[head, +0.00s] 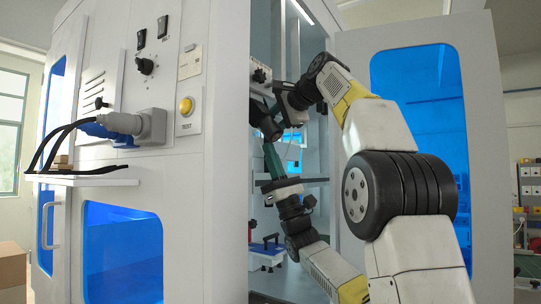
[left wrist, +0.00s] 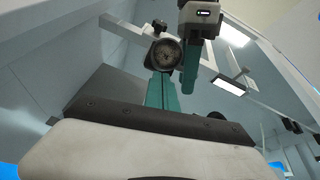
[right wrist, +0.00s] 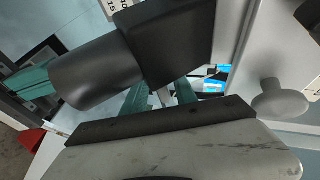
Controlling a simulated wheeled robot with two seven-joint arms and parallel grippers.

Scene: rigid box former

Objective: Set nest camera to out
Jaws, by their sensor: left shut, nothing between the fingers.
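The nest camera (head: 268,124), a black body with a round barrel, hangs inside the open cabinet bay. In the right wrist view its dark barrel and box (right wrist: 170,42) fill the upper middle. In the left wrist view its round lens face (left wrist: 165,55) points towards me. My left gripper (head: 270,158) points up just below the camera, its teal fingers together and empty; whether they touch it is unclear. My right gripper (right wrist: 160,98) is close against the camera, with a teal finger to each side of a grey metal piece. Its fingertips are hidden behind the camera body.
The cabinet's front panel (head: 225,220) stands left of the bay, and the open door (head: 485,130) with a blue window stands right. Free space is narrow.

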